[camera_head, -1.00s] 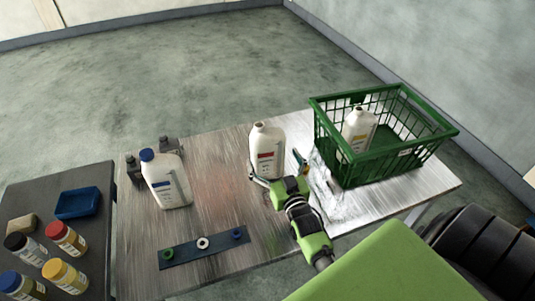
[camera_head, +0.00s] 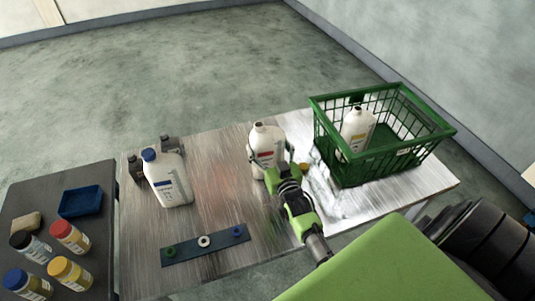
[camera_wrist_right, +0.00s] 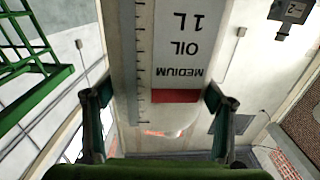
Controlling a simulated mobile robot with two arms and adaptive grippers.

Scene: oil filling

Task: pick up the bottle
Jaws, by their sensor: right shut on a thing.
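A white oil bottle with a red label band (camera_head: 264,140), with no cap on it, stands upright near the middle of the metal table (camera_head: 215,215). My right gripper (camera_head: 270,165) is shut on it, one finger on each side. The right wrist view shows the bottle's label (camera_wrist_right: 178,60), reading "OIL MEDIUM 1L", between the fingertips (camera_wrist_right: 160,100). A second white bottle with a blue cap (camera_head: 167,180) stands on the left of the table. My left gripper is not seen.
The green basket (camera_head: 345,172) stands on the table's right side. A dark strip with coloured rings (camera_head: 205,245) lies at the front. A small yellow thing (camera_head: 303,167) lies beside the gripper. A dark side table (camera_head: 95,215) at left holds several small bottles and a blue tray (camera_head: 80,201).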

